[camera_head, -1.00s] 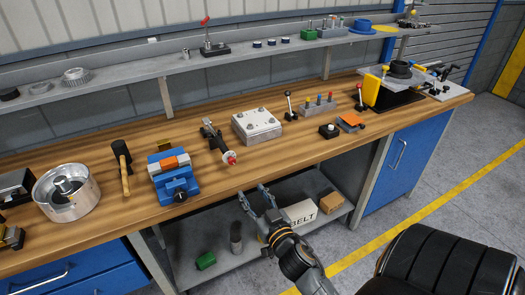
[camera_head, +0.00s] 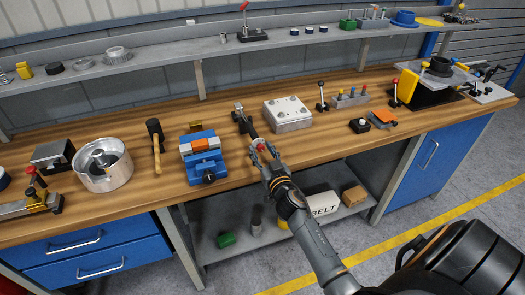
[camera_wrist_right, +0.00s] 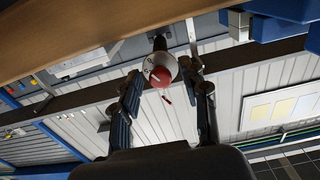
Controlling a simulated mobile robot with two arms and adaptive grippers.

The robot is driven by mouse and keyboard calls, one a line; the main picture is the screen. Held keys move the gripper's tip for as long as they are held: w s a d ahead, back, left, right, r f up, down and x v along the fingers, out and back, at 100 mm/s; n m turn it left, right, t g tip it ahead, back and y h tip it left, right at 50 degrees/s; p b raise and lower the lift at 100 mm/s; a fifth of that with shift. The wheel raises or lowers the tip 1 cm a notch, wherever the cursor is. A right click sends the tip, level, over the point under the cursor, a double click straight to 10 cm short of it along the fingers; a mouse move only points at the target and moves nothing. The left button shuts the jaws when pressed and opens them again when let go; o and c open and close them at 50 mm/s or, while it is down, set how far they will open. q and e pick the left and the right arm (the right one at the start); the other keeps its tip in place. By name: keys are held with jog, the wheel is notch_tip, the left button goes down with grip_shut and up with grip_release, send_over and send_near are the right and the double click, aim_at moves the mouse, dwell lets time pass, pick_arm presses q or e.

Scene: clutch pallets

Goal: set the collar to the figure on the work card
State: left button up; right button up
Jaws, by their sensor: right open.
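A dark tool (camera_head: 245,121) lies on the bench to the right of the blue vise, its red-and-white end pointing to the front edge. In the right wrist view this end is a pale collar (camera_wrist_right: 158,61) with marks too small to read and a red cap (camera_wrist_right: 160,77). My right gripper (camera_head: 262,158) is at this end in the head view. In the wrist view its open fingers (camera_wrist_right: 166,82) stand on either side of the collar, with gaps visible. My left gripper is not in view. I cannot make out a work card with a figure.
The blue vise (camera_head: 207,166) and a mallet (camera_head: 156,144) are left of the tool. A pale metal block (camera_head: 288,112) is close on its right. The bench's front edge runs under my right arm. A box marked BELT (camera_head: 322,204) is on the lower shelf.

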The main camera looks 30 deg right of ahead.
grip_shut()
